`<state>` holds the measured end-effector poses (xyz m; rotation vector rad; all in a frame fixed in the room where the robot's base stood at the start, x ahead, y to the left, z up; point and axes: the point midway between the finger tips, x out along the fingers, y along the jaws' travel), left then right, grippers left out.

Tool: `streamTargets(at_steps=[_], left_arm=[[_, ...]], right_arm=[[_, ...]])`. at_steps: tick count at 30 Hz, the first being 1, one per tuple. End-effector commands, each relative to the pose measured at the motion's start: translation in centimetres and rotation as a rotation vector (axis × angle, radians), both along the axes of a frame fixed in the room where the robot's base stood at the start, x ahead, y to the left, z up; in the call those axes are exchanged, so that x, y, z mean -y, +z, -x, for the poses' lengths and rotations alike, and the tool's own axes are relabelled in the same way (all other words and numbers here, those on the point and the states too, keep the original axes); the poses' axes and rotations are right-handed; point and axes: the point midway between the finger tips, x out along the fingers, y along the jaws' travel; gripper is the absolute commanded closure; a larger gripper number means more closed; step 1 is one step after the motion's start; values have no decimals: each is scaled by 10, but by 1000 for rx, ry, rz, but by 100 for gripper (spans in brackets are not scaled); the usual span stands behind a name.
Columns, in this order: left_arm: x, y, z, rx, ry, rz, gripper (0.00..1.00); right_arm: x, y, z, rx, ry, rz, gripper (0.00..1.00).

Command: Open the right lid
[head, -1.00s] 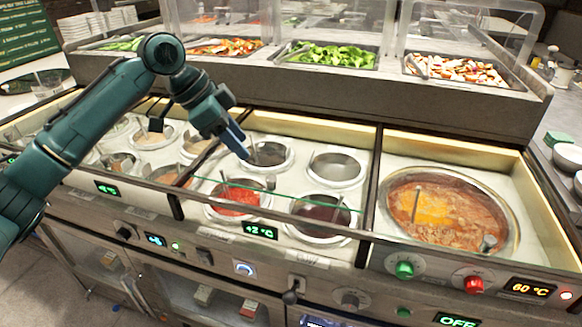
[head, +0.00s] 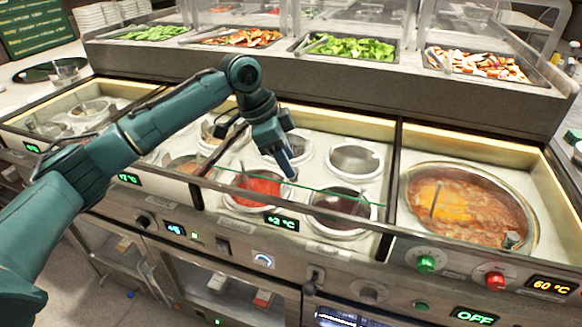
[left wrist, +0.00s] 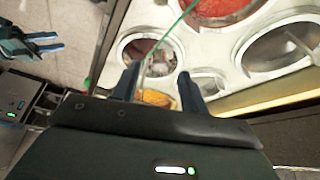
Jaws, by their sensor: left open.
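A glass lid with a green front edge (head: 330,194) lies over the front of the middle section of wells. Its edge also shows as a green line in the left wrist view (left wrist: 182,16). My left gripper (head: 288,166) is open and empty over these wells, near the right side of the red sauce well. In the left wrist view its fingers (left wrist: 158,82) are apart; I cannot tell whether they touch the glass. My right gripper (left wrist: 44,42) shows at the left wrist view's left edge, fingers apart, over the floor. No separate right lid is clear to me.
The middle section holds a red sauce well (head: 262,188), a dark sauce well (head: 335,207) and a pale well (head: 355,160). A large soup well (head: 522,225) is at the right. Knobs line the front panel. A ledge with salad trays (head: 355,48) stands behind.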

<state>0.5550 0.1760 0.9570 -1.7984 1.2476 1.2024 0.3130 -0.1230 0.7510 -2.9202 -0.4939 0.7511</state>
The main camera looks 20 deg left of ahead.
Motion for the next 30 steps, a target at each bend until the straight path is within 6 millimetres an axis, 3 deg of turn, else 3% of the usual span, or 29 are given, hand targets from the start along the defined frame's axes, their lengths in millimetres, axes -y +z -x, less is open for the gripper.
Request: streamTargets(at_steps=[6,17,30], left_arm=[[9,-23,-3,0,0,-1,56],[10,-27,-4,1,0,0,56],[10,-27,-4,0,0,0,92]], right_arm=[[0,1,0,3,-1,-4,64],[1,-1,1,-1,-2,-3,64],[1,-4,2,-8,-2,0,64]])
